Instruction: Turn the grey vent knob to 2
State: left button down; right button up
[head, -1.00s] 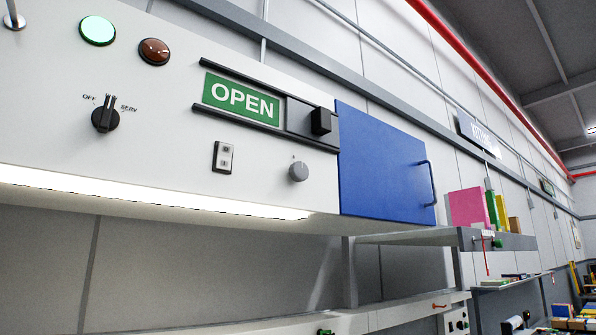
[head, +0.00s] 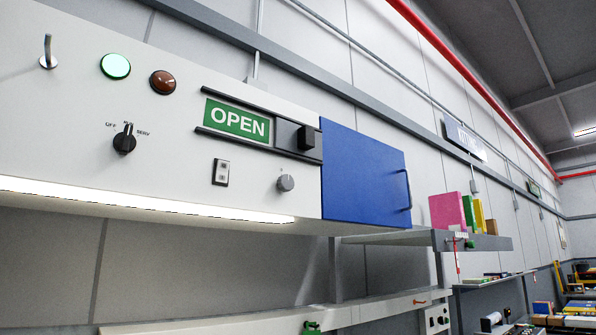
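The grey vent knob (head: 286,183) is a small round knob on the pale wall panel, right of a small switch and left of the blue door. Its pointer mark and any numbers around it are too small to read. Neither of my grippers shows in the head view, and nothing touches the knob.
The panel also carries a black rotary switch (head: 125,140), a green OPEN sign (head: 237,121) with a black slider (head: 306,138), a rocker switch (head: 221,172), green (head: 116,66) and red-brown (head: 163,82) lamps and a metal hook (head: 48,52). A blue door (head: 364,176) adjoins it. A shelf (head: 480,243) holds coloured boxes.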

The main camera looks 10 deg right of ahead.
aim_at(286, 183)
jog(key=k, duration=0.9)
jog(key=z, duration=0.85)
jog(key=i, duration=1.5)
jog(key=u, duration=0.75)
